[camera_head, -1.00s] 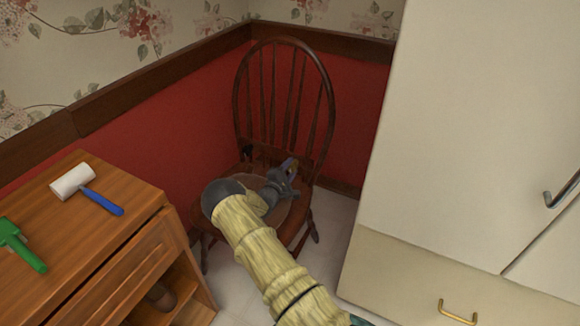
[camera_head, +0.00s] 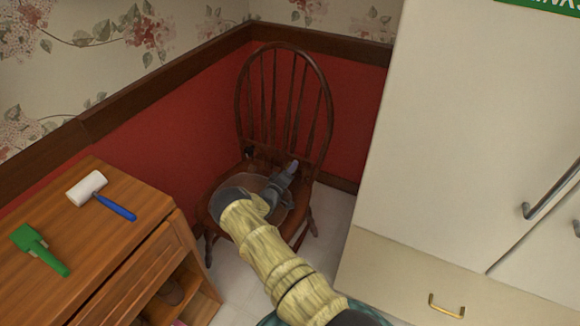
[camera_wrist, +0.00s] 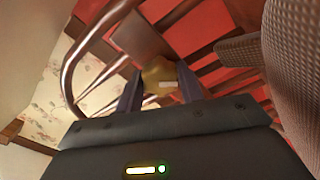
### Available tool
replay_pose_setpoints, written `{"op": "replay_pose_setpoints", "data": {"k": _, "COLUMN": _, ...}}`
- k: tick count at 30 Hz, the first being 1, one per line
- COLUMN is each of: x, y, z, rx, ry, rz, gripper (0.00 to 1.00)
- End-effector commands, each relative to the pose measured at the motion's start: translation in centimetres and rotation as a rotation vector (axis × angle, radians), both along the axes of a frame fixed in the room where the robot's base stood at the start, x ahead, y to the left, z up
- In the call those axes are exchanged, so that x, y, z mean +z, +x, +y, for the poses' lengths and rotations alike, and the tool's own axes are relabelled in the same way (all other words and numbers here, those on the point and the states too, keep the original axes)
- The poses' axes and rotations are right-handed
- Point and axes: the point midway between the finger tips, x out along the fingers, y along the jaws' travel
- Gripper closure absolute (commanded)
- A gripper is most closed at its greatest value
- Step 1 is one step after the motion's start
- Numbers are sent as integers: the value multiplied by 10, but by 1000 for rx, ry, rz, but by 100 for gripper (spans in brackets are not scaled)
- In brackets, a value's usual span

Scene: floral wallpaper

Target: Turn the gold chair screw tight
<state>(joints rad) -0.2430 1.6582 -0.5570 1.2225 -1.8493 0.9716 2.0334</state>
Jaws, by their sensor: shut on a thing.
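The wooden chair (camera_head: 245,187) with a spindle back stands in the corner, and its back also shows in the wrist view (camera_wrist: 84,48). The gold screw (camera_wrist: 158,72) sits between my fingertips in the wrist view, close to the chair's back. My gripper (camera_wrist: 160,90) is shut on the gold screw. In the head view my gripper (camera_head: 289,170) is over the rear of the seat, near the foot of the back. The screw is hidden there by my gripper. I cannot tell how deep the screw sits.
A wooden cabinet (camera_head: 120,240) stands at the left. On it lie a white-headed mallet with a blue handle (camera_head: 100,194) and a green tool (camera_head: 38,249). A tall cream cupboard (camera_head: 455,130) closes off the right. Red wall panels are close behind the chair.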

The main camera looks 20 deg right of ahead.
Motion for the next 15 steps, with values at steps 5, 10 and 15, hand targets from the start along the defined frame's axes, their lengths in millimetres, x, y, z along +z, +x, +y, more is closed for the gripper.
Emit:
{"op": "replay_pose_setpoints", "data": {"k": 5, "x": 0, "y": 0, "z": 1, "rx": 1, "ry": 57, "rz": -68, "gripper": 86}}
{"op": "replay_pose_setpoints", "data": {"k": 10, "x": -1, "y": -1, "z": 1, "rx": 0, "ry": 83, "rz": -100, "gripper": 86}}
{"op": "replay_pose_setpoints", "data": {"k": 15, "x": -2, "y": -1, "z": 1, "rx": 0, "ry": 90, "rz": -108, "gripper": 86}}
